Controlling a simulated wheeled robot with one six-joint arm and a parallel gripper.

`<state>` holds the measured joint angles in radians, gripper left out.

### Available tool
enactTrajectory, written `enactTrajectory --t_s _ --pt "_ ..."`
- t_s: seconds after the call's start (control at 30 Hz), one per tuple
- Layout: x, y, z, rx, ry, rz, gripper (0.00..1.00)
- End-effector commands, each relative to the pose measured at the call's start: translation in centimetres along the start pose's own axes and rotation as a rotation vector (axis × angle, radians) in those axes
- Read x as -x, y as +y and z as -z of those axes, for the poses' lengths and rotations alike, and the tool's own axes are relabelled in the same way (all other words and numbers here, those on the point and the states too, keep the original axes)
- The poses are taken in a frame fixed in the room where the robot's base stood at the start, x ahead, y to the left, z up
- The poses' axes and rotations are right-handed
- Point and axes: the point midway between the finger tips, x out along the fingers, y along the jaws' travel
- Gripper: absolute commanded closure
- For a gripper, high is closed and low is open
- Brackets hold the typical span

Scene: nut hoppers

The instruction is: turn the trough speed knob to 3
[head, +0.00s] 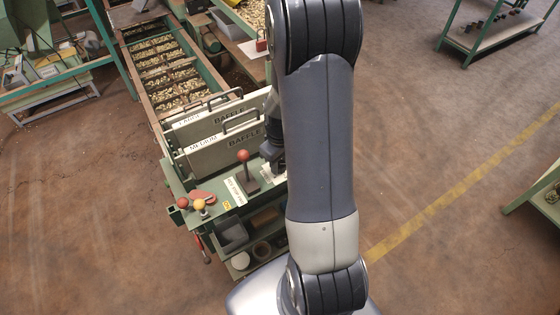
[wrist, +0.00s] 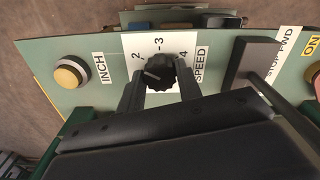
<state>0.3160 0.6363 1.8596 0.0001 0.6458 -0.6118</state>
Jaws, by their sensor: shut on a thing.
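The black trough speed knob (wrist: 160,72) sits on a white dial plate (wrist: 132,44) marked 2, 3 and 4, with a SPEED label (wrist: 201,65) beside it. A pale line on the knob points left, toward the 2 side rather than up at the 3; its exact reading is hard to tell. My gripper (wrist: 160,84) is shut on the knob, one finger on each side. In the head view my gripper (head: 273,152) is down at the green control panel (head: 217,189), and my arm hides part of it; the knob is not visible there.
A yellow INCH button (wrist: 71,72) is left of the dial. A lever (wrist: 255,62) stands close on the right, by a STOP/FWD label. In the head view, a red-ball lever (head: 243,156) and baffle plates (head: 222,132) stand close to my gripper.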

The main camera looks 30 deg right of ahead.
Motion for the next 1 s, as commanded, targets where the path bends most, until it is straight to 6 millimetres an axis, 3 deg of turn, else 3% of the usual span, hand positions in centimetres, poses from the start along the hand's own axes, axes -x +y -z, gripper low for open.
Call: enactTrajectory --t_s 0.37,1.0 --pt "-0.11 0.03 0.03 -0.100 0.001 -0.001 0.89" --pt "-0.13 0.02 0.02 -0.665 0.001 0.000 0.89"
